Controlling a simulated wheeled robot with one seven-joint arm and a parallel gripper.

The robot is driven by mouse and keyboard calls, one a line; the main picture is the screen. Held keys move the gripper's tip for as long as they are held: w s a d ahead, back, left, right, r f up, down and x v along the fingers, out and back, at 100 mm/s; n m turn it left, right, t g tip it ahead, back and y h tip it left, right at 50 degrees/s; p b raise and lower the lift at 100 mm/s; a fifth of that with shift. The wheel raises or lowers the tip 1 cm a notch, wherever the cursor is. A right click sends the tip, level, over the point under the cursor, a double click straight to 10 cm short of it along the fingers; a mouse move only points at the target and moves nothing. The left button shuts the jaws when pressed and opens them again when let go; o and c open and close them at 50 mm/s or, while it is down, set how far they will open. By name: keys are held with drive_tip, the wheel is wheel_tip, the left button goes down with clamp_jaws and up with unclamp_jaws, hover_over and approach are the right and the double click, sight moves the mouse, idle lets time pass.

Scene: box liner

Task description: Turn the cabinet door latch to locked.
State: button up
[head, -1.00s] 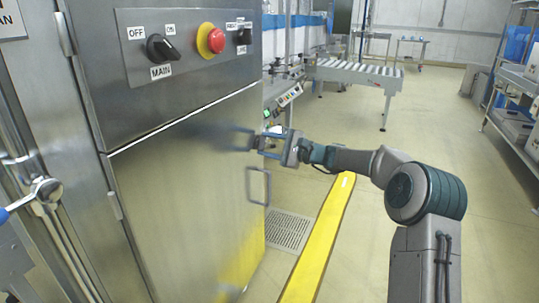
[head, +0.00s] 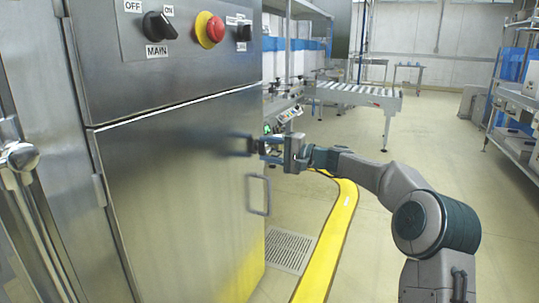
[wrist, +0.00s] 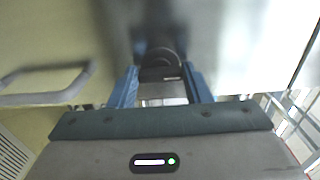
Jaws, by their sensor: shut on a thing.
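The cabinet door (head: 180,190) is a closed, brushed steel panel on the left of the head view. My gripper (head: 262,146) is at the door's right edge, above the handle. In the wrist view, my gripper's blue fingers (wrist: 160,88) are shut on the dark latch (wrist: 160,62), one finger on each side. The latch stands out from the door face. Its lower part is hidden between the fingers, and I cannot read its turn position.
A D-shaped door handle (head: 258,194) sits just below my gripper. A control panel with a red stop button (head: 210,29) and a MAIN knob (head: 160,26) is above the door. A floor grate (head: 289,250) and yellow floor strip (head: 328,245) lie to the right.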

idle(0.4)
drive_tip(key=o, duration=1)
drive_tip(key=shift+a, duration=0.1)
drive_tip(key=shift+p+v, duration=1.8)
drive_tip(key=shift+v, duration=5.2)
drive_tip(key=shift+a, duration=0.1)
